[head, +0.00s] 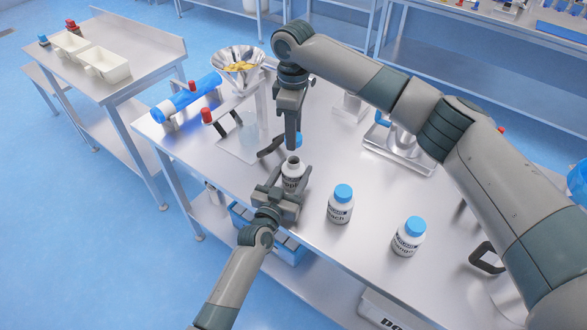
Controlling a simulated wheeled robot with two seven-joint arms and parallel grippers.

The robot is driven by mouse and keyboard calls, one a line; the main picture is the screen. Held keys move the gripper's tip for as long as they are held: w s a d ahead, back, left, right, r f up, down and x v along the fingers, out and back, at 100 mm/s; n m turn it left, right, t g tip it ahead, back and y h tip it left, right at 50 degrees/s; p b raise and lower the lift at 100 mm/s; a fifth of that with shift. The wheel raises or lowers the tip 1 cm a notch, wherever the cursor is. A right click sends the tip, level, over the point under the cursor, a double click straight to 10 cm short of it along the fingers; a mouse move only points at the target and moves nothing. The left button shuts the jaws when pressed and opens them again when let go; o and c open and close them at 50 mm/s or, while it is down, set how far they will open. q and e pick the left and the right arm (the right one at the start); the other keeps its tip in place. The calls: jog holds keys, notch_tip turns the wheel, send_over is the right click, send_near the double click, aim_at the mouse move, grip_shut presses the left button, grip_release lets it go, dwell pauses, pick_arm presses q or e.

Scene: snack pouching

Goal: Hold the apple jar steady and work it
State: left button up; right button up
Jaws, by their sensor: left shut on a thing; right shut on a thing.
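The apple jar (293,174) is a white jar with a partly hidden label, standing upright on the steel table. Its top shows a dark open mouth with no cap on it. My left gripper (278,196) is shut around the jar's lower body from the front. My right gripper (293,143) points down just above and behind the jar's mouth. It is shut on a blue cap (298,139), mostly hidden behind the fingers and apart from the jar.
Two white jars with blue caps stand to the right, one nearer (340,205) and one at far right (408,238). A metal funnel (225,60) with yellow snacks stands behind left, near a blue cylinder (187,97). A steel tray (400,152) lies behind right.

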send_over(293, 160)
jog(key=shift+d+f, duration=0.1)
jog(key=shift+f, duration=2.3)
jog(key=shift+f, duration=0.9)
jog(key=shift+f, duration=0.55)
